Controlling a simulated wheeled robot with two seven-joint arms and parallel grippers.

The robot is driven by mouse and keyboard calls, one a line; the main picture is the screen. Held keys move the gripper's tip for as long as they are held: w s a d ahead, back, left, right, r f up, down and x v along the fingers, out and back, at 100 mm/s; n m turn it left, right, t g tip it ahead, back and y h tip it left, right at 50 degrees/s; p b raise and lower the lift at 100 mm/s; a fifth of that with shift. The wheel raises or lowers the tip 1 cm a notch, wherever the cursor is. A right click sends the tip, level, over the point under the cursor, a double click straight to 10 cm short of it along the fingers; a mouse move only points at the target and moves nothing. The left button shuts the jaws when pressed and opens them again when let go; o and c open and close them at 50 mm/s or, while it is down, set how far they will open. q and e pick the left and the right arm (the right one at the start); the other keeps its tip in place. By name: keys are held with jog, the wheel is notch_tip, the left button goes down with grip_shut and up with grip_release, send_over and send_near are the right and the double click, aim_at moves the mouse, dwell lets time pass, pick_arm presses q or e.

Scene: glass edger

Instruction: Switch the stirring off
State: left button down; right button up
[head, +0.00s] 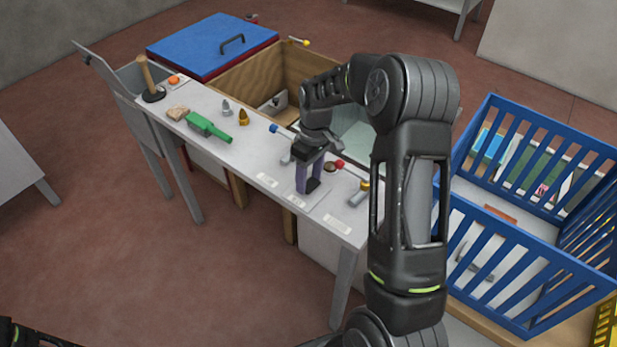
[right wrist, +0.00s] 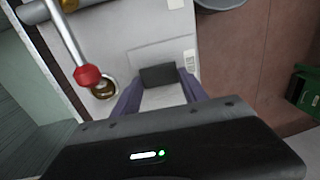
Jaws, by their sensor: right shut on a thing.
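My right gripper (head: 308,187) reaches down onto the bench. Its two purple fingers are shut on a small dark block (right wrist: 158,75), which stands on a light grey plate (right wrist: 155,53). The block also shows in the head view (head: 314,184). Its label is too small to read, so I cannot tell whether it is the stirring switch or which way it is set. A lever with a red ball knob (right wrist: 88,75) lies beside the fingers, over a brass ring (right wrist: 104,89). My left gripper is out of view.
The long grey bench (head: 250,160) carries a blue-knobbed lever (head: 274,128), a green tool (head: 208,128), a mallet (head: 149,80) and white labels (head: 337,224) along its front edge. Behind it are a wooden bin (head: 245,85) and a blue lid (head: 205,45). A blue slatted crate (head: 490,235) stands right.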

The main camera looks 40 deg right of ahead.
aim_at(313, 180)
jog(key=shift+y, duration=0.3)
jog(key=o, duration=1.4)
jog(key=shift+d+r, duration=0.1)
jog(key=r, duration=0.5)
jog(key=d+r+b, duration=0.1)
jog(key=r, duration=0.1)
jog(key=shift+w+d+r, duration=0.1)
jog(key=shift+w+r, duration=0.15)
